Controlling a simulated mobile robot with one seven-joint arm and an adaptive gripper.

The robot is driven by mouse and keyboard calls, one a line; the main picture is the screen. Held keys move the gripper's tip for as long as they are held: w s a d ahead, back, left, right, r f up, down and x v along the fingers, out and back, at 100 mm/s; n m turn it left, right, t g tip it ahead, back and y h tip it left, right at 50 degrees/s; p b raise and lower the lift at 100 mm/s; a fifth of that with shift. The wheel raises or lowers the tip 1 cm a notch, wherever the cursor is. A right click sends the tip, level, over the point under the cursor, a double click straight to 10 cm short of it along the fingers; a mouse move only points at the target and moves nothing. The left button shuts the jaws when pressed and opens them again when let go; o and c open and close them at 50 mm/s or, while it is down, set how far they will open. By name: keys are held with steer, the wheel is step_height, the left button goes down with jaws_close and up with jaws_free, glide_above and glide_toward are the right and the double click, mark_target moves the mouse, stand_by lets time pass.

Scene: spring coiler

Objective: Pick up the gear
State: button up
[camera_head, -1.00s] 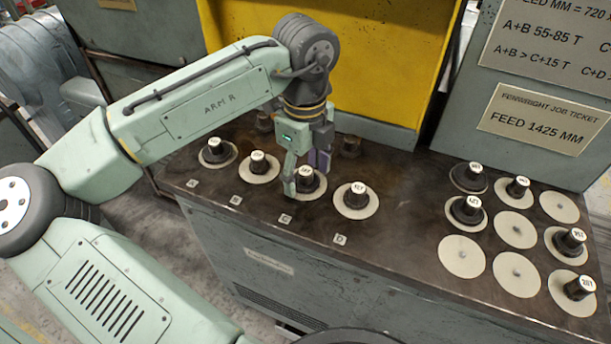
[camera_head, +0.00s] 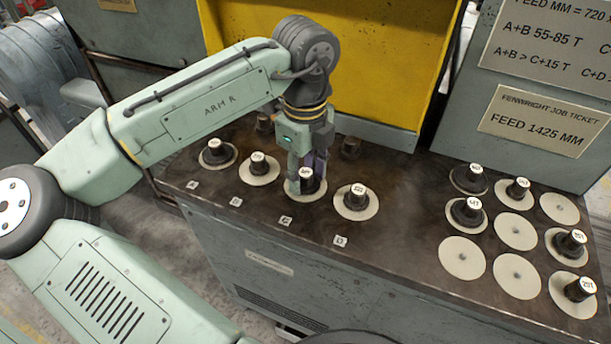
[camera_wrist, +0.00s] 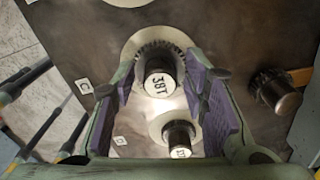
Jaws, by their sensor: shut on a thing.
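The gear (camera_head: 307,184) at position C is a dark toothed gear with a black hub and a white-topped knob. In the wrist view the gear (camera_wrist: 160,84) reads "38T" and stands between my fingers, with its teeth showing at the far side above a pale disc. My gripper (camera_head: 305,172) points down over position C and is shut on this gear's hub; the purple-padded fingers (camera_wrist: 165,98) flank it. I cannot tell whether the gear is clear of its disc.
Gears stand at A (camera_head: 216,152), B (camera_head: 258,163) and D (camera_head: 356,198), close on both sides. Dark posts (camera_head: 351,147) rise behind. On the right, several discs (camera_head: 462,257) hold gears or are bare. A yellow panel (camera_head: 385,60) stands behind the bench.

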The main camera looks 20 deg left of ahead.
mark_target(301, 174)
steer(key=shift+r, duration=0.2)
steer(key=shift+r, duration=0.65)
steer(key=shift+s+a+r+b, duration=0.15)
steer(key=shift+s+r+b, duration=0.05)
steer(key=shift+r+b, duration=0.2)
steer(key=shift+s+a+r+b, duration=0.15)
steer(key=shift+s+r+b, duration=0.1)
steer(key=shift+r, duration=0.2)
steer(key=s+a+r+b, duration=0.2)
steer(key=s+a, duration=0.7)
steer(key=s, duration=0.2)
steer(key=r+p, duration=0.1)
steer(key=p, duration=0.1)
steer(key=r+p, duration=0.4)
steer(key=shift+s+a, duration=0.2)
steer(key=shift+s, duration=0.1)
steer(key=shift+f, duration=0.2)
